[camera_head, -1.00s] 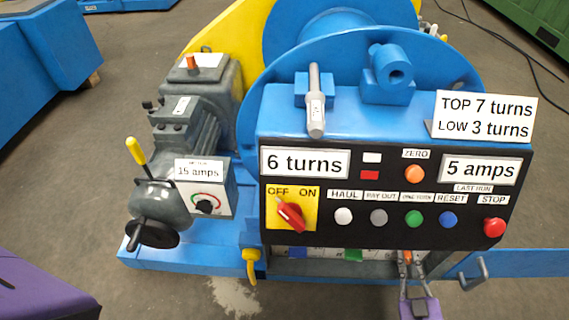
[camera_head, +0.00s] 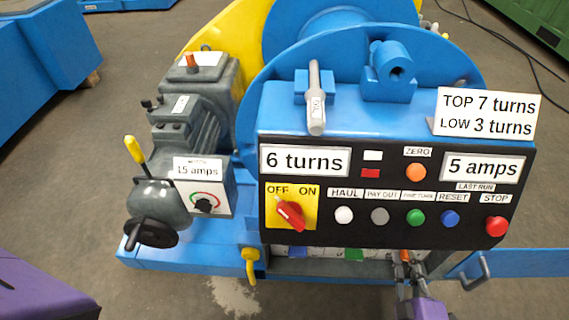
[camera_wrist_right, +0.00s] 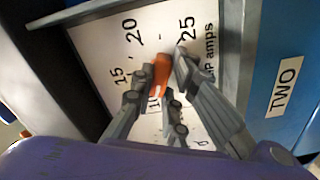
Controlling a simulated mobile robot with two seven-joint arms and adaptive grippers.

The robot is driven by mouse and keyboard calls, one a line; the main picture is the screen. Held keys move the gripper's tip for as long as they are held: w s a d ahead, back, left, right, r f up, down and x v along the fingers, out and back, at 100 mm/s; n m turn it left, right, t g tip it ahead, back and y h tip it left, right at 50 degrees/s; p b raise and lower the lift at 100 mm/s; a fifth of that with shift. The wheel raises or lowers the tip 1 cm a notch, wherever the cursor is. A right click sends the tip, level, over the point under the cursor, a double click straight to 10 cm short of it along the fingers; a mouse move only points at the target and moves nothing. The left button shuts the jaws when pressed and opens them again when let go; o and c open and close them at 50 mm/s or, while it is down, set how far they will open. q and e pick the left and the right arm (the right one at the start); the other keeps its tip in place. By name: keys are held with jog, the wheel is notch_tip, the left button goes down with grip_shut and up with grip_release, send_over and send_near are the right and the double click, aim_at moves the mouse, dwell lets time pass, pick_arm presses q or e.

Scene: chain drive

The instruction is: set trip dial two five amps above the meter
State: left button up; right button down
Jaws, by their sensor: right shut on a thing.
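The trip dial's orange knob (camera_wrist_right: 160,72) sits on a white scale plate (camera_wrist_right: 95,38) with numbers including 15, 20 and 25 and the word amps. Its far end shows between the 20 and 25 marks; its exact setting is unclear. My right gripper (camera_wrist_right: 163,78) is shut on the knob, a finger at each side. A TWO label (camera_wrist_right: 283,92) is on the blue panel beside the plate. In the head view, my right gripper (camera_head: 404,266) is under the control box. The meter (camera_head: 205,200) has a sign reading 15 amps (camera_head: 197,170). My left gripper is out of view.
The black control box (camera_head: 385,190) overhangs the dial area. It carries a red OFF/ON switch (camera_head: 290,212), several buttons and a 5 amps last-run display (camera_head: 482,169).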

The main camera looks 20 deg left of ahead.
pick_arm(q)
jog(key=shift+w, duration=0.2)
pick_arm(e)
jog(key=shift+n, duration=0.3)
jog(key=c, duration=1.7)
grip_release()
jog(key=shift+s, duration=0.15)
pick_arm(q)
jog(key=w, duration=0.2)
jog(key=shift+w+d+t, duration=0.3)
pick_arm(e)
jog(key=v, duration=1.1)
jog(key=shift+s+d, duration=0.15)
jog(key=shift+s, duration=0.25)
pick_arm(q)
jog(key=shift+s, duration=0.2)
